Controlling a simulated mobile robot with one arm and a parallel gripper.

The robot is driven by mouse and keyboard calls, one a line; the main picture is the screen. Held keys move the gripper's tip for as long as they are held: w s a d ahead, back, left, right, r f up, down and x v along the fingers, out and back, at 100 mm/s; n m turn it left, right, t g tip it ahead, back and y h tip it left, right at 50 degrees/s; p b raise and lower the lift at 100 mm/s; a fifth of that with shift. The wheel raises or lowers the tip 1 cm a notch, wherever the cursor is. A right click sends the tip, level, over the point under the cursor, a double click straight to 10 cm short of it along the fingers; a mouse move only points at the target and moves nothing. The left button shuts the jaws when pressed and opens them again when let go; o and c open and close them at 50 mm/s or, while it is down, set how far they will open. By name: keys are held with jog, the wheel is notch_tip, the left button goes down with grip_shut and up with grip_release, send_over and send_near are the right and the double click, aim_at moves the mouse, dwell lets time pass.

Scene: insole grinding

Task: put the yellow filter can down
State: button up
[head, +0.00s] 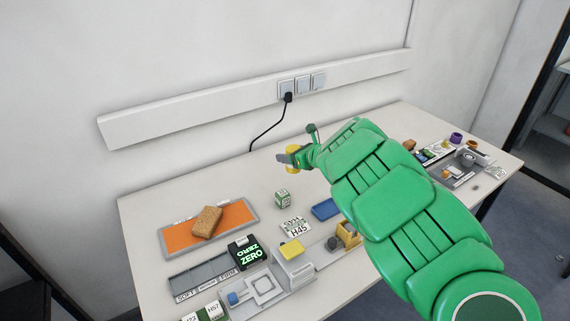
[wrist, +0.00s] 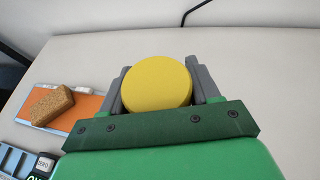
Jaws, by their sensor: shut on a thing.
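The yellow filter can (wrist: 157,82) is held between the two grey fingers of my gripper (wrist: 160,88) in the wrist view, its round yellow face toward the camera. In the head view the yellow can (head: 293,158) shows partly at the end of my green arm, with my gripper (head: 291,158) shut on it. It is over the back part of the white table (head: 170,205). I cannot tell how far its bottom is from the tabletop.
An orange tray (head: 178,238) with a cork-brown block (head: 207,222) lies at left. A small green-white cube (head: 282,197), a card marked H45 (head: 296,228) and a blue block (head: 325,209) lie nearer. A black cable (head: 268,132) hangs behind. The back left tabletop is clear.

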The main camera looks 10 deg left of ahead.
jog(key=shift+w+a+f, duration=0.65)
jog(key=shift+w+f, duration=0.65)
jog(key=shift+w, duration=0.15)
jog(key=shift+w+a+f, duration=0.6)
jog(key=shift+w+f, duration=0.75)
jog(key=shift+w, duration=0.15)
jog(key=shift+w+a+f, duration=0.65)
jog(key=shift+w+f, duration=0.65)
jog(key=shift+w, duration=0.15)
jog(key=shift+w+f, duration=0.1)
jog(key=shift+f, duration=1.45)
jog(key=shift+f, duration=0.1)
jog(key=o, duration=1.2)
jog(key=shift+v, duration=6.1)
jog(key=shift+w, duration=0.1)
